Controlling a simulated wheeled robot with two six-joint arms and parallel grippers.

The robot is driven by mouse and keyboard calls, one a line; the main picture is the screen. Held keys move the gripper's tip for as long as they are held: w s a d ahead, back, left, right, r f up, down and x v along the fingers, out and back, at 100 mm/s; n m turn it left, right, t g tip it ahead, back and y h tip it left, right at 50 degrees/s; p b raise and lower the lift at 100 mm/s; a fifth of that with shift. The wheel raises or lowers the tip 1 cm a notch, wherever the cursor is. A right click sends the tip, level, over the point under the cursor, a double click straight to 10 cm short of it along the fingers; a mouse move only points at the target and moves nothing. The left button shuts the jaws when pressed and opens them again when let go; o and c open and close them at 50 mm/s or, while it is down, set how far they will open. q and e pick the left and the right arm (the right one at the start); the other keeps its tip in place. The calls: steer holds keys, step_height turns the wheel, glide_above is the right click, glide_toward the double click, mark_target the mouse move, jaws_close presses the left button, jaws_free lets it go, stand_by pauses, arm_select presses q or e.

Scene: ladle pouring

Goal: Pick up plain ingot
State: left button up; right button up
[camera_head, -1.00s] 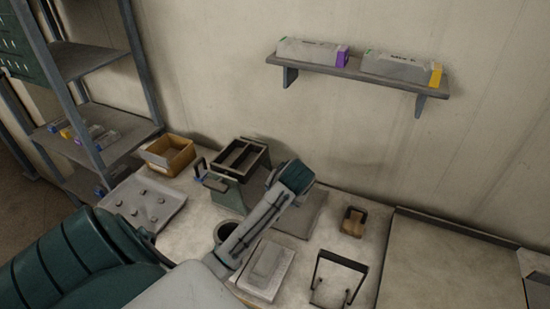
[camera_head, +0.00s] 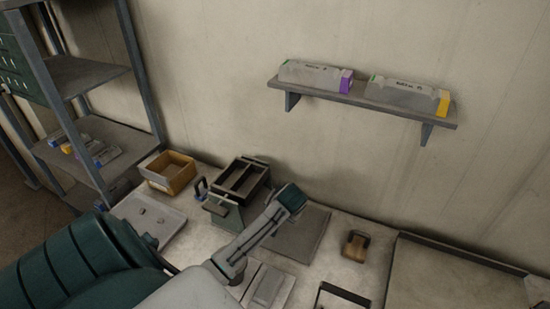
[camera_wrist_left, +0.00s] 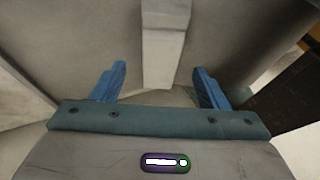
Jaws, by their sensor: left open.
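In the left wrist view a plain pale grey bar (camera_wrist_left: 163,45) runs between the two blue fingers of my left gripper (camera_wrist_left: 159,72). I cannot tell for sure whether it is the plain ingot. The fingers are apart, with the bar's lower end near the gap; contact is not clear. In the head view my left arm comes in from the left over the table, and its fingers are not clearly seen. A pale mould-like plate (camera_head: 266,288) with a raised grey block lies below the arm, partly hidden by it. My right gripper is not in view.
A black divided tray (camera_head: 243,180) stands on the table beside a yellow box (camera_head: 168,172). A rack (camera_head: 90,135) at left holds bars with coloured ends. A wall shelf (camera_head: 362,101) holds two labelled blocks. A small brown block (camera_head: 355,246) lies at right.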

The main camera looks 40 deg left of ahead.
arm_select(q)
steer(key=shift+p+x, duration=0.3)
steer(key=shift+x, duration=1.1)
steer(key=shift+s, duration=0.1)
steer(key=c, duration=1.4)
steer(key=shift+c, duration=0.3)
